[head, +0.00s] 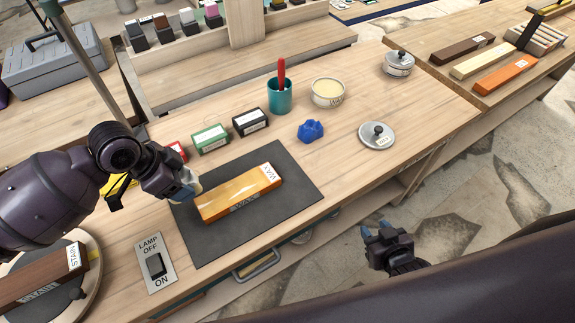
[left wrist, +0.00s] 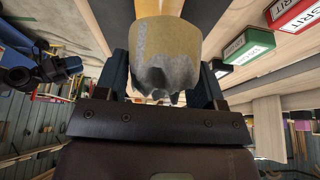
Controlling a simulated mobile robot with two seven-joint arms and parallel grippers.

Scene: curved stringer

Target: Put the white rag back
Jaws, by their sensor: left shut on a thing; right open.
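My left gripper (head: 178,188) is shut on the white rag (head: 190,184), at the left end of the orange-yellow wax-labelled block (head: 238,192). In the left wrist view the rag (left wrist: 165,50) is bunched between the fingers, yellowish on top and grey-white below. I cannot tell whether the rag touches the block. The block lies on a dark mat (head: 205,242). My right gripper (head: 386,233) is open and empty, beyond the bench's front edge.
Grit boxes (head: 211,139) line the mat's back. A lamp switch (head: 156,264) is front left.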

